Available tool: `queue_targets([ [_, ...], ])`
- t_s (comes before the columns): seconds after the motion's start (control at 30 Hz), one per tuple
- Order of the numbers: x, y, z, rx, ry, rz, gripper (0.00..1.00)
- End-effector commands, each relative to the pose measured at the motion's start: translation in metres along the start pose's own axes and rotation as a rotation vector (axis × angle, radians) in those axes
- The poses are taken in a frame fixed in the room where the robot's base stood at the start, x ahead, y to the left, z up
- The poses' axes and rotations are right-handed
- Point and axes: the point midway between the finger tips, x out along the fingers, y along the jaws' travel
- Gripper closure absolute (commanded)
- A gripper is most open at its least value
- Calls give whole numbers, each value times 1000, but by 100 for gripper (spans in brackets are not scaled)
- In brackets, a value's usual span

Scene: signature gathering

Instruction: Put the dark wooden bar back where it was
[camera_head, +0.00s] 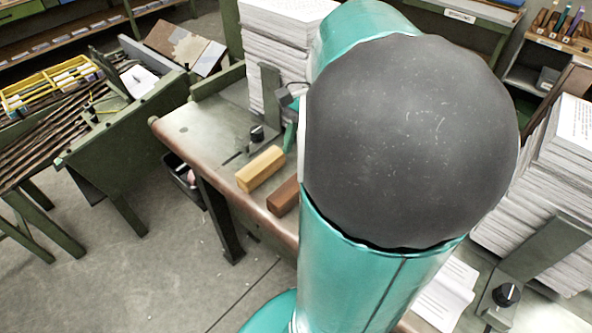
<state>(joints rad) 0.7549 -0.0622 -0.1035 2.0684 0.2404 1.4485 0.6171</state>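A dark reddish-brown wooden bar (283,197) lies on the metal-topped table (205,127), near its rounded front edge. Its right end is hidden behind my teal arm. A lighter wooden bar (260,168) lies just behind it, roughly parallel and apart from it. My arm with its large dark grey joint fills the middle of the view. My gripper cannot be made out; a small teal and grey part shows left of the joint, but no fingertips are visible.
A tall paper stack (272,55) stands at the table's back, another paper stack (545,185) at the right. Black knobs (257,134) and metal uprights rise from the table. A green bench (125,110) and a yellow tray (50,88) are at left. Open floor lies at lower left.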

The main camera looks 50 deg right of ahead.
Motion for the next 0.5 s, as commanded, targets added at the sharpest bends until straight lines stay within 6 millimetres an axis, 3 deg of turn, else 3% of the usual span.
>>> queue_targets([
  [0.2, -25, 0, 0, 0, 1, 0, 42],
  [0.4, -27, 0, 2, -9, 3, 1, 42],
  [0.5, -24, -6, 15, -81, 39, 1, 42],
])
